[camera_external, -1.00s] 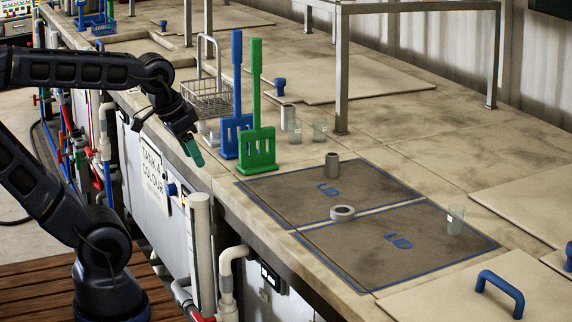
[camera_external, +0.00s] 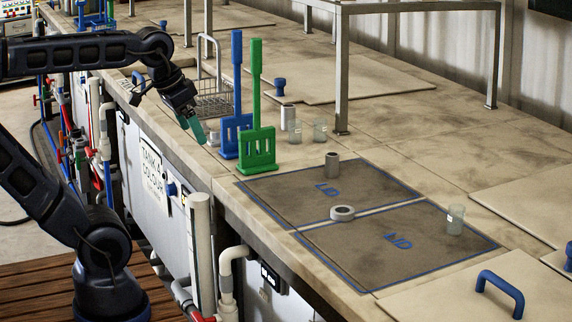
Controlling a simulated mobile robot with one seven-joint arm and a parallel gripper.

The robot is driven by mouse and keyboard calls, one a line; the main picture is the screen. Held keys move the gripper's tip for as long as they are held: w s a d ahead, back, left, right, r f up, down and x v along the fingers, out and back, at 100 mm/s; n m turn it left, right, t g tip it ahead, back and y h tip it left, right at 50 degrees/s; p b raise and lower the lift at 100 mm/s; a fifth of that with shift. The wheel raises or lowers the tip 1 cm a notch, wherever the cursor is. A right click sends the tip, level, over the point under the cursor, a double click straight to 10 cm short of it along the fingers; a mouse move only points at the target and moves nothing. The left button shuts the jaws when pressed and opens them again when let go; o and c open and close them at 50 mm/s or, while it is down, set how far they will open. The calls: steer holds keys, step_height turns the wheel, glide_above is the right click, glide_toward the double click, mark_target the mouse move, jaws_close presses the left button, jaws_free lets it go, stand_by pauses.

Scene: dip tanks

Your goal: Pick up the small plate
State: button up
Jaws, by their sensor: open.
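My gripper (camera_external: 192,128), with teal fingers, points down over the front edge of the bench, left of the blue rack. It is open and seems to hold nothing. I cannot pick out the small plate for certain. A small pale grey item (camera_external: 213,138) lies on the bench just right of my fingertips, partly hidden by the blue rack; I cannot tell whether it is the plate. The gap between my fingers and it is hard to judge.
The tall-handled blue rack (camera_external: 236,128) and green rack (camera_external: 257,150) stand close to the right of my gripper. A wire basket (camera_external: 213,103) is behind. Glass beakers (camera_external: 320,130), a grey cylinder (camera_external: 332,165) and a tape roll (camera_external: 342,213) stand further right.

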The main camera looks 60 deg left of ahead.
step_height(320, 180, up, 13)
steer(key=w+a+r+g, duration=0.1)
steer(key=w+a+r, duration=0.4)
steer(key=w+a, duration=0.45)
steer(key=w+a+r+g, duration=0.1)
steer(key=w+a, duration=0.5)
steer(key=a, duration=0.2)
steer(key=w+a+g, duration=0.1)
steer(key=w+a, duration=0.5)
steer(key=a, duration=0.3)
steer(key=n+g, duration=0.1)
steer(key=g, duration=0.1)
glide_above(202, 122)
step_height(202, 122, down, 7)
step_height(202, 122, down, 31)
steer(key=shift+a+f, duration=0.1)
steer(key=c, duration=1.1)
steer(key=shift+r, duration=0.2)
